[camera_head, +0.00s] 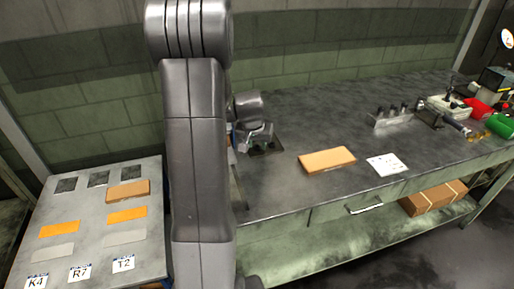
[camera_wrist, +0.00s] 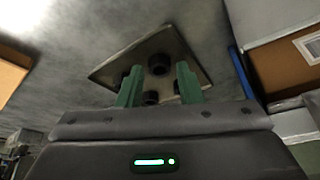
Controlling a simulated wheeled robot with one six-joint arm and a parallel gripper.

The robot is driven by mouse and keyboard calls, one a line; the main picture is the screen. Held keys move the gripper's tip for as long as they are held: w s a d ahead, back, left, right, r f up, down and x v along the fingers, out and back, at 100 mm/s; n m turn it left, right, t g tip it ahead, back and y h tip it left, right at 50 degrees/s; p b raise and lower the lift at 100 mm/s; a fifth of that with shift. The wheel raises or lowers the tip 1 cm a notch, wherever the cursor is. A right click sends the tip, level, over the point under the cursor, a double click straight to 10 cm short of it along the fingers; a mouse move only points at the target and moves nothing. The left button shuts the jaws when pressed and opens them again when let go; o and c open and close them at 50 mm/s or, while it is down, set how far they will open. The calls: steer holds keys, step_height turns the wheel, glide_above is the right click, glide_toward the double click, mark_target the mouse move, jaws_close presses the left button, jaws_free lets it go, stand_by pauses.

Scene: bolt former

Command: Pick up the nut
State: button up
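Several dark round pieces, which look like the nuts, sit on a square metal plate (camera_wrist: 112,72) in the wrist view. One dark nut (camera_wrist: 159,64) shows just beyond the gap between my fingertips. Another dark nut (camera_wrist: 151,97) shows lower, between the fingers, and others are partly hidden behind them. My gripper (camera_wrist: 160,80) has two green fingers spread apart with nothing held between them. In the head view my gripper (camera_head: 257,140) is over the bench beside a dark plate (camera_head: 272,147); my arm hides part of this area. I cannot tell the exact height gap.
On the bench, an orange-brown box (camera_head: 327,160) and a white label card (camera_head: 387,164) lie to the right. A metal rack (camera_head: 392,119) stands farther back. A side table (camera_head: 75,216) with orange and grey pads is at left. The bench front is mostly clear.

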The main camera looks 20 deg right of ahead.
mark_target(257, 147)
jaws_close()
steer(key=shift+r, duration=0.1)
step_height(257, 147, up, 10)
stand_by(0.6)
